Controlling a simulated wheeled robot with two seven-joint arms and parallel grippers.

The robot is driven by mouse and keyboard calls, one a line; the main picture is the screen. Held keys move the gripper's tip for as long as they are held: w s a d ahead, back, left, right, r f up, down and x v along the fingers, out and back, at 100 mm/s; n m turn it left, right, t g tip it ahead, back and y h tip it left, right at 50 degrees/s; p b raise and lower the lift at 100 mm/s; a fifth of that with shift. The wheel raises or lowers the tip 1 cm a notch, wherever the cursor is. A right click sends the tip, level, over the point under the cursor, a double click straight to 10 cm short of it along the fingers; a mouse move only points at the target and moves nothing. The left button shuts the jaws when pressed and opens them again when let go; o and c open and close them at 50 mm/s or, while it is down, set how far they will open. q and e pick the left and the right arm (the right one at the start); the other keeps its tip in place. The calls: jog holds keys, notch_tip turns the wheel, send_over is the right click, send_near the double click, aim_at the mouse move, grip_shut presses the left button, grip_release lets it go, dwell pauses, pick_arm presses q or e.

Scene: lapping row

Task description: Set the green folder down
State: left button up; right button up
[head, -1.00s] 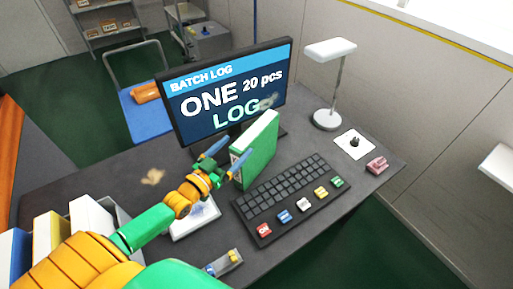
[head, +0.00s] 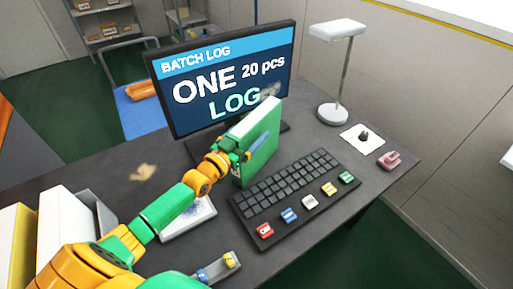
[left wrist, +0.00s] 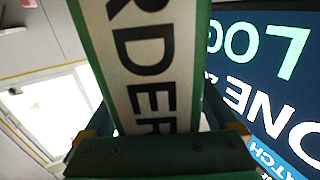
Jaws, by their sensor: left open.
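The green folder (head: 262,145) stands upright on the dark desk, between the monitor and the keyboard. Its white spine faces my left arm and is partly covered by my gripper. In the left wrist view the folder's spine (left wrist: 148,60) with black lettering fills the middle between the fingers. Whether the fingers touch its sides I cannot tell. My right gripper is not in view.
The monitor (head: 220,85) stands close behind the folder, and the keyboard (head: 290,185) lies close to its right. A lamp (head: 333,112), a white card (head: 355,145) and a pink object (head: 388,160) are farther right. White and yellow binders (head: 62,228) stand at the lower left.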

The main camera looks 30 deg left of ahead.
pick_arm(q)
jog(key=shift+s+r, duration=0.1)
jog(key=c, duration=0.6)
grip_shut()
jog(key=shift+r, duration=0.15)
